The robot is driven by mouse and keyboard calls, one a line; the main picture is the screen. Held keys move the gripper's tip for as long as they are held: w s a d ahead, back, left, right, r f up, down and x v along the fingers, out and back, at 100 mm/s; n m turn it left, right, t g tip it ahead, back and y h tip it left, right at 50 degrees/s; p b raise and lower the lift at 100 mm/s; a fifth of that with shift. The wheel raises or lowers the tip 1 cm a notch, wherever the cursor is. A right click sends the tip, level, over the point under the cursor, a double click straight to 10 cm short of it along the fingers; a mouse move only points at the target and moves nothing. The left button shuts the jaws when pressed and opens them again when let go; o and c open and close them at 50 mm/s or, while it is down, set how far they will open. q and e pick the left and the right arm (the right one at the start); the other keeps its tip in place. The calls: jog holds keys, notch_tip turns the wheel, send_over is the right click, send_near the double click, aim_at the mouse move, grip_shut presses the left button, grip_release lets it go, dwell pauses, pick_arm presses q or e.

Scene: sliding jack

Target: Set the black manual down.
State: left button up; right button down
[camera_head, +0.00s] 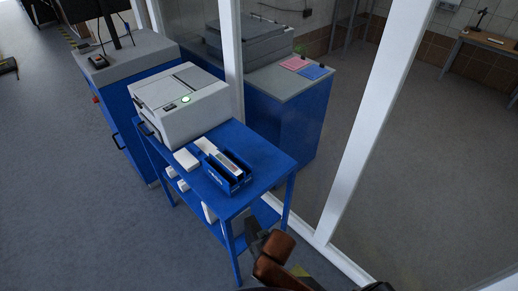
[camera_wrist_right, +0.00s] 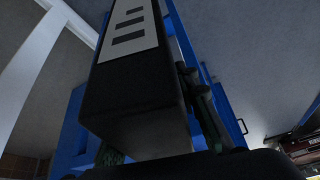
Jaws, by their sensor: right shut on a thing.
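The black manual (camera_wrist_right: 125,85) fills the middle of the right wrist view. It is a thick black block with a white label bearing dark squares on its upper part and a grey lower face. My right gripper (camera_wrist_right: 158,112) is shut on it, with one dark finger along its right side; the other finger is mostly hidden behind it. In the head view my right arm comes in at the bottom, and its dark gripper end is near the front right of the blue table (camera_head: 262,141). The manual cannot be made out clearly there. My left gripper is not in view.
On the blue table stand a grey-white machine (camera_head: 180,104) with a green light, a blue tray (camera_head: 240,184) holding boxes, and a small white box (camera_head: 186,159). White frame posts (camera_head: 365,130) rise behind.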

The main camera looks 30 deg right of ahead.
aim_at(255, 230)
notch_tip(255, 230, up, 13)
jog(key=p, duration=1)
jog(key=shift+p, duration=0.3)
jog(key=shift+w+a+b, duration=0.25)
jog(key=shift+w+b, duration=0.1)
jog(key=shift+w+f, duration=0.1)
jog(key=shift+w, duration=0.05)
